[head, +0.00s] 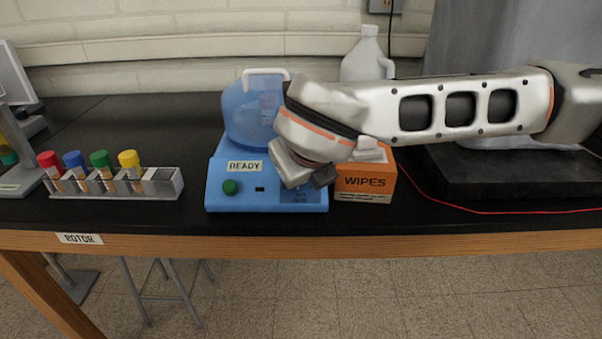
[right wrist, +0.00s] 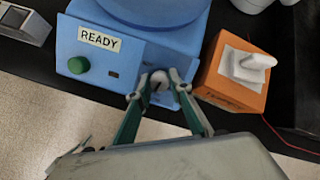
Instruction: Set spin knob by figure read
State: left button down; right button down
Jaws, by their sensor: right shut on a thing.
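A blue centrifuge (head: 222,202) stands on the black bench, with a READY label (head: 245,167) and a green button (head: 230,187) on its front. It also fills the upper part of the right wrist view (right wrist: 72,38). A small grey knob (right wrist: 158,77) sits on the right of its front panel. My right gripper (right wrist: 158,86) is shut on the knob, one finger on each side. In the head view the gripper and arm cover the knob and part of the panel. The knob's marks are not readable. My left gripper is not in view.
An orange WIPES box (head: 365,183) stands close to the right of the centrifuge. A rack (head: 120,193) of tubes with coloured caps is at left. A white jug (head: 364,60) is behind. A red cord (head: 480,211) lies at right. A ROTOR label (head: 80,239) is on the bench edge.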

jog(key=m, duration=0.5)
jog(key=shift+a+h, duration=0.1)
jog(key=shift+h, duration=0.3)
jog(key=shift+m+h, duration=0.3)
jog(key=shift+m, duration=1.8)
jog(key=c, duration=1.8)
grip_release()
